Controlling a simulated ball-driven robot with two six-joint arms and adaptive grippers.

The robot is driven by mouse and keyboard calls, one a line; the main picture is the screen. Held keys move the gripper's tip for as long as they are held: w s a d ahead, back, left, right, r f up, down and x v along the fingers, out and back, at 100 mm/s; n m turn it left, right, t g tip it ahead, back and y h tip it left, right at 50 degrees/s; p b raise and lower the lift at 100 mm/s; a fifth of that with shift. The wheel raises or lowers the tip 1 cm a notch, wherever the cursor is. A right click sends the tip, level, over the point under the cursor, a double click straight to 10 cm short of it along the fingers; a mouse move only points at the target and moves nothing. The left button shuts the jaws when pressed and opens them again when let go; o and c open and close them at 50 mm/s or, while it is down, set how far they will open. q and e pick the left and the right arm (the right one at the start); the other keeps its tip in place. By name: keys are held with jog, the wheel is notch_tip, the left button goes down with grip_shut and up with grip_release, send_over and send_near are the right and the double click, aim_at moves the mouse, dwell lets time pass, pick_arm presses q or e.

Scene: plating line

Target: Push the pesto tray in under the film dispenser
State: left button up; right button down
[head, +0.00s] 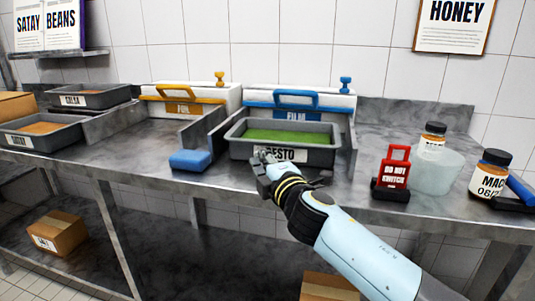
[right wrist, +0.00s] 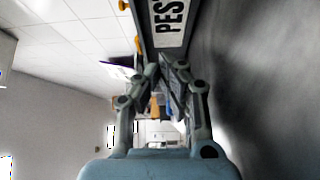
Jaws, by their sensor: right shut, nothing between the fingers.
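The pesto tray (head: 325,154) is dark grey with green contents and a white label on its front wall. It stands on the steel counter between two low guides, in front of the film dispenser (head: 340,99), a white box with a blue handle. My right gripper (head: 264,166) is shut and empty at the left part of the tray's front wall, covering the start of the label. In the right wrist view the fingertips (right wrist: 162,64) are close to the tray's wall (right wrist: 147,38); I cannot tell whether they touch it. My left gripper is not in view.
A blue sponge (head: 190,160) lies left of the tray. A red "do not switch" tag (head: 396,169), a cloudy tub (head: 437,174) and jars stand to the right. The foil dispenser (head: 220,96), salsa tray (head: 92,89) and satay tray (head: 45,140) are left. The counter's front edge is close.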

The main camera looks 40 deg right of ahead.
aim_at(275, 150)
jog(key=shift+w+d, duration=0.25)
jog(key=shift+d, duration=0.25)
jog(key=shift+w+d, duration=0.2)
jog(key=shift+d, duration=0.25)
jog(key=shift+w+d, duration=0.15)
jog(key=shift+d, duration=0.05)
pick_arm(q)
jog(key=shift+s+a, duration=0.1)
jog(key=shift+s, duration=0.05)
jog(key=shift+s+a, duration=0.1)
pick_arm(e)
jog(key=w+d, duration=0.1)
jog(key=d, duration=0.1)
jog(key=w+d+b, duration=0.1)
jog(key=shift+w+d, duration=0.15)
jog(key=shift+d, duration=0.2)
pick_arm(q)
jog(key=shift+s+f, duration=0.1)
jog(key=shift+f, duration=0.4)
pick_arm(e)
jog(key=shift+a, duration=0.1)
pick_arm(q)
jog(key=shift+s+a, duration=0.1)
pick_arm(e)
jog(key=shift+f, duration=0.1)
